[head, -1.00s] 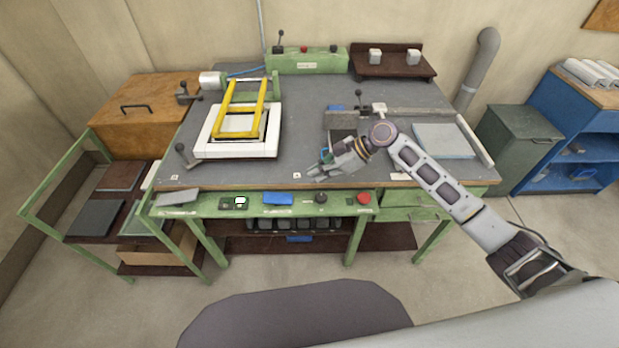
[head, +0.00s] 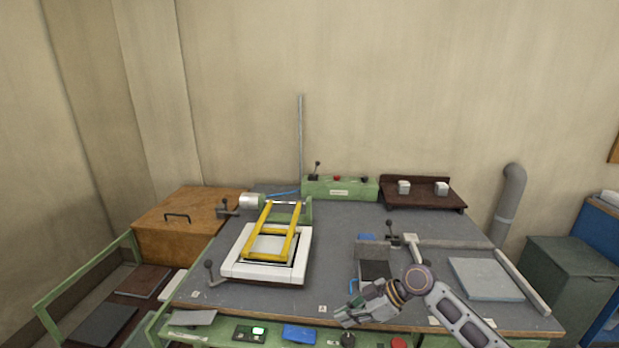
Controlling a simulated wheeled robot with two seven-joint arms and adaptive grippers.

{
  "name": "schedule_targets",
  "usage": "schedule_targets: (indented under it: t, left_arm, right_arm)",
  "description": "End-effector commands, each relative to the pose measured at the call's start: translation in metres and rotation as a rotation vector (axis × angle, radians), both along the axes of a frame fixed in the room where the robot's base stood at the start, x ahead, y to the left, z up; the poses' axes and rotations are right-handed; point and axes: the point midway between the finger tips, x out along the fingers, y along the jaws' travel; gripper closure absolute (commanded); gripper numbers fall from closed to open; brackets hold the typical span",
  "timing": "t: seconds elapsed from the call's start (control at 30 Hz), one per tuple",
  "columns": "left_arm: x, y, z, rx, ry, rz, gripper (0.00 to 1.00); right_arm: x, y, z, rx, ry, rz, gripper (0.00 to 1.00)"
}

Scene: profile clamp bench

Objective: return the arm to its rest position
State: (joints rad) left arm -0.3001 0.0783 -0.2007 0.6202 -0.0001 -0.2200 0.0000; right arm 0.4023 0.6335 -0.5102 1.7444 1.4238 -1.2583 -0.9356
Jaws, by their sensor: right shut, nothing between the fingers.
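My right gripper (head: 352,314) is shut and empty at the front edge of the grey bench top (head: 340,240). My right arm (head: 455,318) comes in from the lower right and runs out of the bottom of the picture. The gripper hides a bit of the bench edge. Just behind it stands a dark grey block (head: 375,270) by the clamp (head: 391,228). I cannot tell whether the gripper touches the bench. My left gripper is not in view.
A yellow frame (head: 294,247) lies on a white base (head: 233,270) at the left of the bench. A pale grey plate (head: 485,278) lies at the right. A green control box (head: 340,188) and a dark shelf (head: 420,193) stand at the back. A wooden box (head: 180,220) stands left.

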Motion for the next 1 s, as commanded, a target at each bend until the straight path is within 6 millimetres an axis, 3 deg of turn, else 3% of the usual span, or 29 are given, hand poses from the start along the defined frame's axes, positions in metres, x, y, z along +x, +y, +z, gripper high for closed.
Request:
schedule_targets:
  t: [0.23, 0.53, 1.0]
  left_arm:
    - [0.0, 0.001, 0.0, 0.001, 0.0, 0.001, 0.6]
    - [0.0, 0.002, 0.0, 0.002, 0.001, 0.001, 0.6]
    - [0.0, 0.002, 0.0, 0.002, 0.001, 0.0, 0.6]
  right_arm:
    - [-0.035, 0.018, -0.029, -0.054, 0.051, -0.049, 1.0]
    - [-0.074, 0.027, -0.055, -0.128, 0.106, -0.169, 1.0]
    - [-0.126, 0.01, -0.077, -0.232, 0.194, -0.463, 1.0]
